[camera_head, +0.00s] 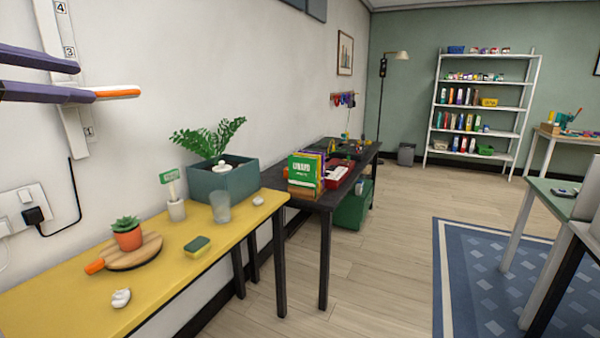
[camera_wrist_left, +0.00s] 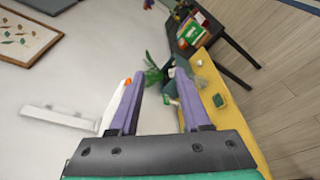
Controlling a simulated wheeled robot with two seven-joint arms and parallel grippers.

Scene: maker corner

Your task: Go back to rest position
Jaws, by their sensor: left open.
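My left gripper (camera_head: 87,82) is raised at the upper left, in front of the white wall and above the yellow table. Its two purple fingers are apart, with nothing between them. In the left wrist view the gripper (camera_wrist_left: 158,74) is also open and empty. A white bar with an orange tip (camera_head: 118,92) shows beside the lower finger; it also shows along the left finger in the left wrist view (camera_wrist_left: 115,105). I cannot tell whether they touch. My right gripper is not in view.
A numbered white wall rail (camera_head: 70,115) is close behind the gripper. The yellow table (camera_head: 155,295) holds a teal planter (camera_head: 225,183), a glass (camera_head: 220,208), a sponge (camera_head: 197,246) and a small potted plant (camera_head: 127,236). A black table (camera_head: 325,206) stands beyond. Wooden floor lies open at centre.

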